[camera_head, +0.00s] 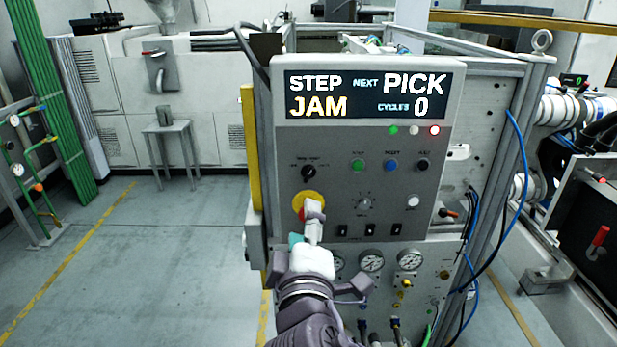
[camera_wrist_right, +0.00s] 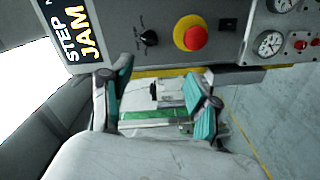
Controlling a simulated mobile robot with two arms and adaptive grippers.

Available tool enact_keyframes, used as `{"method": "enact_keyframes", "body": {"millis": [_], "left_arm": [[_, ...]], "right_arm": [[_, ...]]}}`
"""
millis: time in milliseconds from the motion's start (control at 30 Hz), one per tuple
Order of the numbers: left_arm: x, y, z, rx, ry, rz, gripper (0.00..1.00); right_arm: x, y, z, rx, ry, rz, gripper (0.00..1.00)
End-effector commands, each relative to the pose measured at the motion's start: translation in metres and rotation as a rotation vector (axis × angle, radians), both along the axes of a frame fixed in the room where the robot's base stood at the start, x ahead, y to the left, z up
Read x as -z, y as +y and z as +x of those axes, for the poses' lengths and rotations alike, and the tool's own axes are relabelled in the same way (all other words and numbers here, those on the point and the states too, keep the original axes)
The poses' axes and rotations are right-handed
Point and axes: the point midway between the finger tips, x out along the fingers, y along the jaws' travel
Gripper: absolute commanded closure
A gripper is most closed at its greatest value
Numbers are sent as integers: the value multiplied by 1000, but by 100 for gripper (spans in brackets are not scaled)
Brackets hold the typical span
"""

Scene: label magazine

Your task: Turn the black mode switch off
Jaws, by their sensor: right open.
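The black mode switch (camera_head: 308,171) is a small dark rotary knob at the left of the grey control panel (camera_head: 450,190). It sits above the red stop button on its yellow disc (camera_head: 308,198). In the right wrist view the black switch (camera_wrist_right: 149,38) is beyond the fingers, to the left of the red button (camera_wrist_right: 195,38). My right gripper (camera_head: 313,222) is in front of the panel's lower left and overlaps the red button in the head view. In the wrist view its fingers (camera_wrist_right: 160,82) are apart, with nothing held between them. My left gripper is out of view.
A display (camera_head: 368,95) above the switch reads STEP, JAM, NEXT PICK and CYCLES 0. A red lamp (camera_head: 434,130) is lit. Push buttons and a dial (camera_head: 364,203) are to the right, with gauges (camera_head: 372,260) below. Open floor lies left of the cabinet.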

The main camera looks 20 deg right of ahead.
Motion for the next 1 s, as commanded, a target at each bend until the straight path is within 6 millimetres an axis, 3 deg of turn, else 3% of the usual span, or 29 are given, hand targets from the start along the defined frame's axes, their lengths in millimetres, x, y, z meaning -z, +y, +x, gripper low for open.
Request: {"method": "enact_keyframes", "body": {"millis": [100,233,700,1000], "left_arm": [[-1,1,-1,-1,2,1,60],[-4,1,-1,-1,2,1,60],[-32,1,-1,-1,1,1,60],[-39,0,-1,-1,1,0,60]], "right_arm": [[-16,-5,-13,6,-32,11,39],[-19,-9,-5,10,-36,10,39],[-20,-35,86,11,-33,10,39],[-17,-43,116,7,-33,13,39]]}}
